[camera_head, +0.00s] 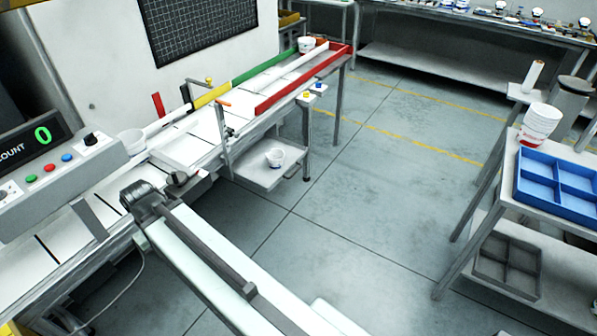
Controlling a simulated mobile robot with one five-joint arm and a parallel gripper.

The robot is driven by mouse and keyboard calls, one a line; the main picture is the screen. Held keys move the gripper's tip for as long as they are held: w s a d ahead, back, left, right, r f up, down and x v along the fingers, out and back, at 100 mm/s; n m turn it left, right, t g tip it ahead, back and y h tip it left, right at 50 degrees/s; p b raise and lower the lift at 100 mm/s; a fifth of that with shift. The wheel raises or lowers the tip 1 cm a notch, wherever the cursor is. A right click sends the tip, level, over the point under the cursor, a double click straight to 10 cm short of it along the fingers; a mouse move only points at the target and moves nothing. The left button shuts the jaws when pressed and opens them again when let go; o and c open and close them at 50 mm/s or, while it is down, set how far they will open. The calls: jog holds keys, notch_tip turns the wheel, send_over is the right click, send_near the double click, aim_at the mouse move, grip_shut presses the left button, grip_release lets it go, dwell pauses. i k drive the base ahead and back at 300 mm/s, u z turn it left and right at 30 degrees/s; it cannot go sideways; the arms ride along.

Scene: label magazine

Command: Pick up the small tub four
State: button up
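A small white tub (133,141) stands on the near part of the line, beside the control panel. Another white tub (308,44) stands at the far end of the line inside the red rails. White tubs are stacked (541,122) on the right table. I cannot tell which is tub four. My gripper (114,178) is over the near line, its two dark grey fingers apart with nothing visible between them. Its fingertips are short of the tub by the panel. My wrist hides part of the line.
The control panel (60,165) with a green 0 display borders the line on the left. Red, green and yellow rails edge the far line. A blue divided tray (557,183) is on the right table, with a grey one (508,264) below. The middle floor is clear.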

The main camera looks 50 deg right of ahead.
aim_at(275, 158)
jog(key=z, duration=1.55)
jog(key=k, duration=0.5)
jog(key=z, duration=0.85)
jog(key=i, duration=2)
jog(key=u, duration=1.45)
